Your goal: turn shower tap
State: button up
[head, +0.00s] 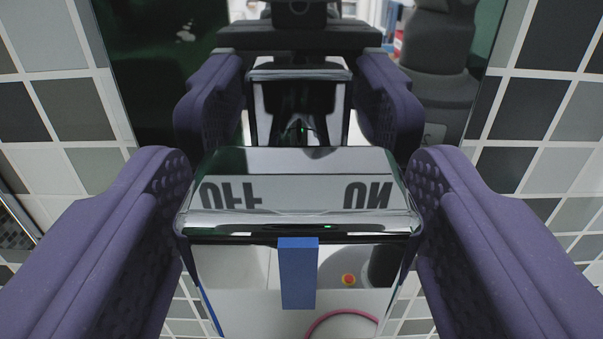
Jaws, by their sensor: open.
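The shower tap (300,220) is a shiny chrome block in the middle of the view. Flipped OFF and ON lettering shows on its upper face, OFF at left and ON at right. A blue strip (298,272) shows at the centre of its front. My gripper (302,185) is open, with one ridged purple finger on each side of the tap. Both fingertips look very close to the tap's side edges; I cannot tell whether they touch. The tap's sides are partly hidden by the fingers.
A dark mirror-like panel (150,60) behind the tap reflects my purple fingers and wrist. Grey and white wall tiles (540,110) lie on both sides. A dark patterned metal piece (14,232) shows at the left edge.

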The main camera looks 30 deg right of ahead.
jog(key=c, duration=1)
jog(key=shift+o, duration=0.2)
